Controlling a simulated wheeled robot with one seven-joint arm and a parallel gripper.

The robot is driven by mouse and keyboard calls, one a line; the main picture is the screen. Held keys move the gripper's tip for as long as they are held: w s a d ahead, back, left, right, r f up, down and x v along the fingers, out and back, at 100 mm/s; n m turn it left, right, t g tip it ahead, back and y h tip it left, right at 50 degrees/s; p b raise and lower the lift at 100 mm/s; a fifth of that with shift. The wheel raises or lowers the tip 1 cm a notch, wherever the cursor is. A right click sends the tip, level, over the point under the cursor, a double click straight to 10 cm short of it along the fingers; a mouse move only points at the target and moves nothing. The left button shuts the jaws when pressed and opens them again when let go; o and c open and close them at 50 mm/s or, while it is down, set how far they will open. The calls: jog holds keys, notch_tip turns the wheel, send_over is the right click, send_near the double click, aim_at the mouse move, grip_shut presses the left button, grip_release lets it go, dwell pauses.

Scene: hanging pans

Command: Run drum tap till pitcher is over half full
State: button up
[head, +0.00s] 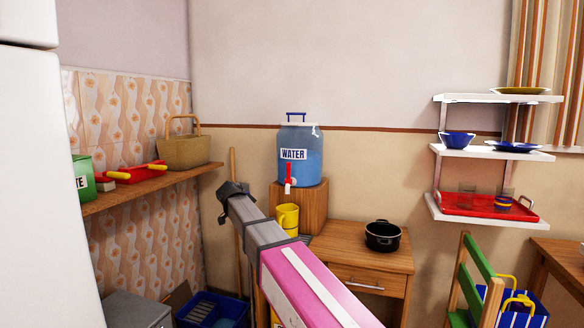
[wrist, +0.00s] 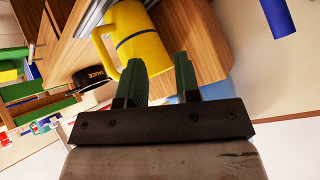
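The blue water drum (head: 300,165), labelled WATER, stands on a wooden block (head: 298,205) on the small table. Its red tap (head: 288,175) faces forward. The yellow pitcher (head: 288,218) stands below the tap, partly hidden by my arm. In the wrist view the pitcher (wrist: 145,38) shows a dark blue band and its handle. How much water it holds cannot be seen. My gripper (head: 235,190) is left of the drum in the head view. In the wrist view its green fingers (wrist: 168,75) are apart with nothing held between them, and the pitcher lies behind them.
A black pot (head: 383,236) sits on the table (head: 355,262) to the right. A shelf with a basket (head: 183,152) is at left. White wall shelves (head: 490,150) hold dishes, and a green chair (head: 475,280) stands at lower right.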

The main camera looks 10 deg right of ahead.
jog(key=w+d+r+t+h, duration=0.1)
jog(key=w+d+r+h, duration=0.15)
jog(key=r, duration=0.25)
jog(key=w+d+r+h, duration=0.1)
jog(key=d+r+h, duration=0.2)
jog(key=r, duration=0.2)
jog(key=h, duration=0.4)
send_near(289, 173)
notch_tip(289, 173, up, 2)
jog(key=w+d, duration=0.1)
jog(key=shift+t, duration=0.3)
jog(key=x, duration=1.1)
jog(key=shift+a+r, duration=0.1)
jog(key=shift+r, duration=0.15)
grip_shut()
